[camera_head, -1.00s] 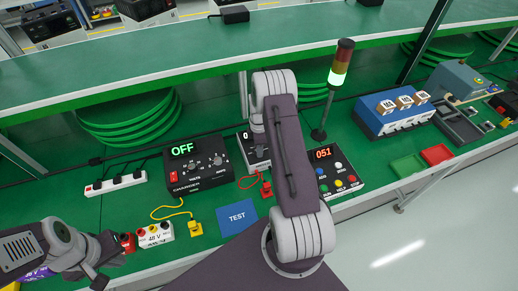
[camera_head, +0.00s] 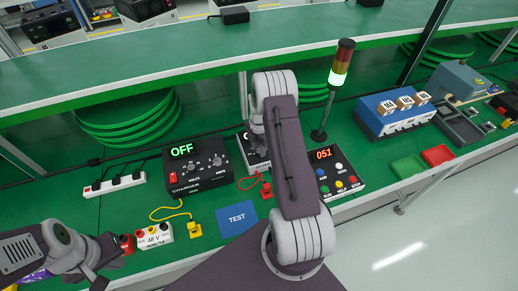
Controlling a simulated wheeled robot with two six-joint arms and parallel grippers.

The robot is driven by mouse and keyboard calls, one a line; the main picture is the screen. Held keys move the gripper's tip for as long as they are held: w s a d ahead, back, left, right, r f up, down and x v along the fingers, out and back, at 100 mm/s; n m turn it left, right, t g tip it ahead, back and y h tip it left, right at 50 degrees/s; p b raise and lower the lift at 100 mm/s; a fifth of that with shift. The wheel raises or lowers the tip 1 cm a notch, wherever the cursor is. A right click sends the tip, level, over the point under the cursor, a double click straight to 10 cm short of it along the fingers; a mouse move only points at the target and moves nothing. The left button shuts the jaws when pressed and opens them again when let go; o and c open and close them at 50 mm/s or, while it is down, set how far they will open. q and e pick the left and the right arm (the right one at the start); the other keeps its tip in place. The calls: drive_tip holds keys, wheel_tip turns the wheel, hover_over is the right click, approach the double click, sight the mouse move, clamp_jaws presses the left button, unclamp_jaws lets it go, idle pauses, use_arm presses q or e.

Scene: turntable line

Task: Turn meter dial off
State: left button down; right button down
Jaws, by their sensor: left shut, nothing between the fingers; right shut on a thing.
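The meter (camera_head: 250,153) is a dark box with a pale edge beside the charger, mostly covered by my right arm. Its dial is hidden from the head view. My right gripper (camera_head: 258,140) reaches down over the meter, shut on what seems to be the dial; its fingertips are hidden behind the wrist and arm. My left gripper (camera_head: 108,248) is at the lower left, shut and empty, next to the small battery box with the red button.
The charger (camera_head: 203,178) reads OFF, left of the meter. A blue TEST mat (camera_head: 237,218), a yellow clip (camera_head: 195,230) and a red clip (camera_head: 266,190) lie in front. A button panel (camera_head: 352,182) and a signal tower (camera_head: 339,80) stand right. A shelf (camera_head: 200,62) overhangs behind.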

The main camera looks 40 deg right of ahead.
idle(0.4)
drive_tip(key=c, duration=1)
unclamp_jaws()
drive_tip(key=shift+c, duration=0.2)
wheel_tip(320, 180, up, 9)
drive_tip(key=b, duration=0.1)
drive_tip(key=shift+r, duration=0.1)
